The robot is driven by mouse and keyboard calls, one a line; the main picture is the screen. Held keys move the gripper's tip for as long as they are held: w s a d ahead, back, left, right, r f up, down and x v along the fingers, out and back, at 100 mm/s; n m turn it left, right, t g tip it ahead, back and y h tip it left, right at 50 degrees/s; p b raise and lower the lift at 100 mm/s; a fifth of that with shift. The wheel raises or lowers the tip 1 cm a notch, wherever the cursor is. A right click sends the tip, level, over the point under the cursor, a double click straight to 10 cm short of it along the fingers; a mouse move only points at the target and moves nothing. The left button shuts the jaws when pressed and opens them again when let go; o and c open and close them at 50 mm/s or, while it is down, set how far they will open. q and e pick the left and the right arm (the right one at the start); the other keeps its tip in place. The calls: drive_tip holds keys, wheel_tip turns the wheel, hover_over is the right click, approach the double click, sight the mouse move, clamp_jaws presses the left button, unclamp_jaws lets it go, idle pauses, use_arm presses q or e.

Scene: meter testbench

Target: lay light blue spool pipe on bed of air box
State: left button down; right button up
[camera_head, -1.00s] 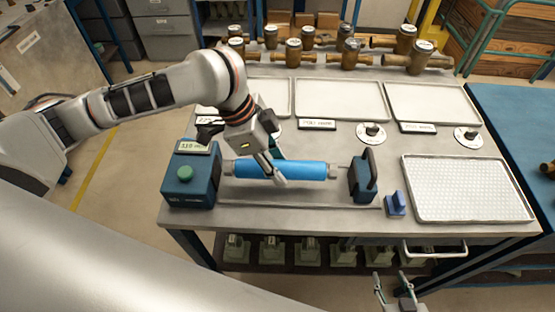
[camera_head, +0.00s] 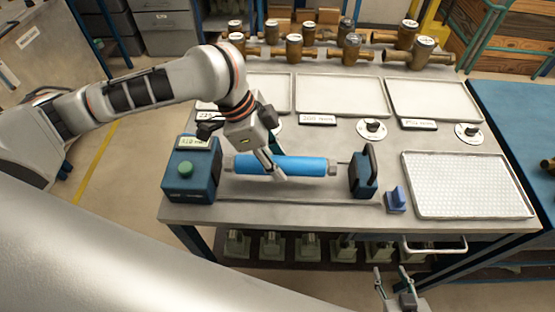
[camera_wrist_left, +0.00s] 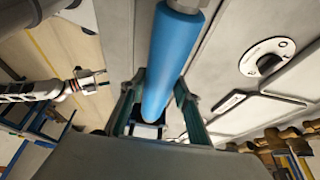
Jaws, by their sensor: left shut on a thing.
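The light blue spool pipe (camera_head: 306,166), with grey metal end fittings, lies level across the picture between the two blocks of the air box. My left gripper (camera_head: 274,167) is shut around its middle from above. In the left wrist view the pipe (camera_wrist_left: 174,60) passes between the two green-edged fingers (camera_wrist_left: 158,105). The air box has a dark blue block (camera_head: 191,185) with a green button and display at left, and a smaller end block (camera_head: 363,174) at right. The pipe seems slightly above the bed; contact cannot be told. My right gripper (camera_head: 393,278) is open and empty, low in front of the bench.
Several brass meters (camera_head: 293,46) stand at the back of the bench. Empty white trays (camera_head: 338,97) lie before them. A perforated tray (camera_head: 467,187) is at right, beside a small blue block (camera_head: 395,200). Round dials (camera_head: 371,130) stand behind the air box.

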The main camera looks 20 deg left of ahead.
use_arm(q)
drive_tip(key=shift+f, duration=1.55)
idle(0.5)
drive_tip(key=c, duration=1.4)
unclamp_jaws()
drive_tip(key=shift+o, duration=0.4)
drive_tip(key=shift+f, duration=0.1)
drive_tip(key=o, duration=0.4)
drive_tip(key=shift+r, duration=3.55)
